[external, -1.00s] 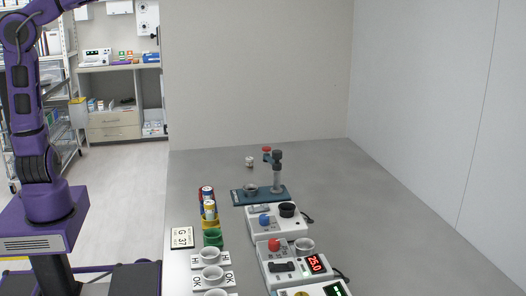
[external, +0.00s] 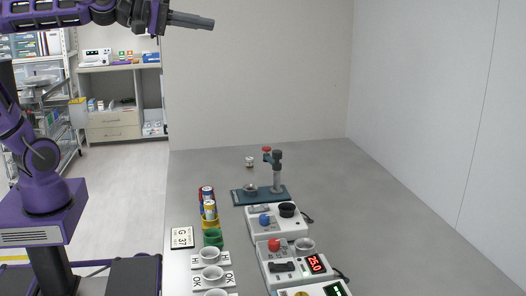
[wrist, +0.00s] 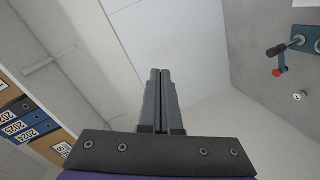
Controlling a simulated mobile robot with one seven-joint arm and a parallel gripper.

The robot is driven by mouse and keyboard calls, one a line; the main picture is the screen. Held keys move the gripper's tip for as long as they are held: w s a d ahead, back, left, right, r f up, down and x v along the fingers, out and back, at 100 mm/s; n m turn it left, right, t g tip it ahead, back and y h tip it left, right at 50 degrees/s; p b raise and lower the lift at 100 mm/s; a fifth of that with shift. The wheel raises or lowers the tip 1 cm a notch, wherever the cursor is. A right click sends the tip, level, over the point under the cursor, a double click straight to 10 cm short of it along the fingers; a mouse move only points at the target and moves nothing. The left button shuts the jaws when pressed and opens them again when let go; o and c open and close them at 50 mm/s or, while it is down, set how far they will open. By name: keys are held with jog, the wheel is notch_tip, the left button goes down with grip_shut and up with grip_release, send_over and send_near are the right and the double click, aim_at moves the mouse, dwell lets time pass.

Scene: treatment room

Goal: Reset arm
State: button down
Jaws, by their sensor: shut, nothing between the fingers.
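My gripper (external: 207,23) is at the top of the external view, high above the floor and the far left of the table. Its fingers point to the right and are closed together with nothing between them. In the wrist view the two dark fingers (wrist: 159,88) lie side by side against a backdrop of wall. My purple arm (external: 50,22) reaches across the top left of the external view.
The grey table (external: 370,235) holds a teal stand (external: 258,195), devices including one with a red display (external: 316,264), a green cup (external: 212,237), white cups (external: 210,255) and a G 37 card (external: 182,237). Binders (wrist: 22,130) show in the wrist view. The table's right side is clear.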

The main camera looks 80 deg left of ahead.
jog(key=s+a+f+m+g, duration=0.2)
jog(key=s+f+m+g, duration=0.1)
jog(key=s+f, duration=0.4)
jog(key=s+a+f+m+g+p, duration=0.1)
jog(key=s+a+f+m+g, duration=0.1)
jog(key=s+f+m, duration=0.3)
jog(key=s+a+f+m+g+p, duration=0.1)
jog(key=s+a+f+m+g, duration=0.2)
jog(key=s+f, duration=0.8)
jog(key=shift+s+m+g, duration=0.2)
jog(key=shift+m+g, duration=0.7)
jog(key=shift+g, duration=0.1)
jog(key=c, duration=1.5)
grip_release()
jog(key=shift+c, duration=0.2)
